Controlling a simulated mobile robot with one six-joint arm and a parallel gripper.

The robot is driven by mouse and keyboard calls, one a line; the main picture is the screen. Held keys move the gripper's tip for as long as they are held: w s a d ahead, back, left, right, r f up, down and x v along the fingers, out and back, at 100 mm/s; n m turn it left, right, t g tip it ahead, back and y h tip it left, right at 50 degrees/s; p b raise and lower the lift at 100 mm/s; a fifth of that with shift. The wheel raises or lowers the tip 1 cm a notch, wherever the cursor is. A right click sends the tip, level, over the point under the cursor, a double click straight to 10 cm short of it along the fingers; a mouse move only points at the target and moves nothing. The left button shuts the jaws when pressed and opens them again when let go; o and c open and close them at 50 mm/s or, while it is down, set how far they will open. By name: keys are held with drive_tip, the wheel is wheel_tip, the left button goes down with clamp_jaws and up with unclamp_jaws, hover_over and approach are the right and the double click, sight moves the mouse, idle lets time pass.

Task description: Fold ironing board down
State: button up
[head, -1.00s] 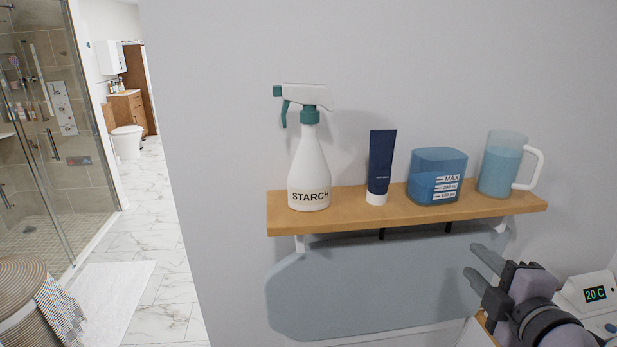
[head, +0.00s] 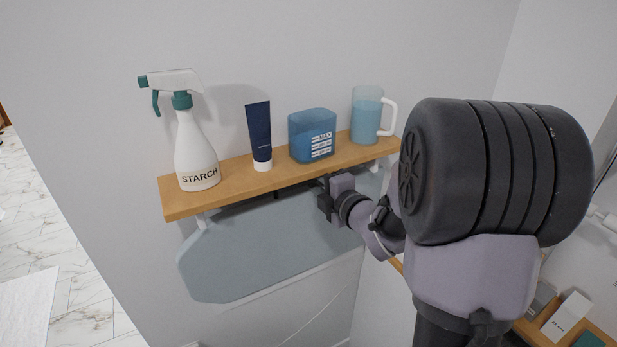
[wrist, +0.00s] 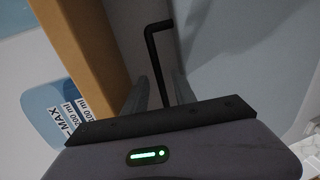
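The grey-blue ironing board (head: 270,250) stands folded up flat against the wall, under the wooden shelf. My gripper (head: 322,192) is at the board's upper edge, just below the shelf front; its fingertips are hard to make out in the head view. In the wrist view my gripper (wrist: 161,92) is open, its two fingers apart. A thin black bent rod (wrist: 154,55) shows between the fingers, in the gap between shelf and board. I cannot tell whether either finger touches it. The board (wrist: 245,60) also fills the right of the wrist view.
The wooden shelf (head: 235,180) carries a starch spray bottle (head: 195,150), a dark blue tube (head: 259,135), a blue measuring cup (head: 312,138) and a handled jug (head: 367,115). The shelf runs close beside my gripper.

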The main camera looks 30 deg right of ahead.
drive_tip(key=shift+w, duration=0.5)
drive_tip(key=shift+c, duration=0.3)
clamp_jaws()
idle(0.8)
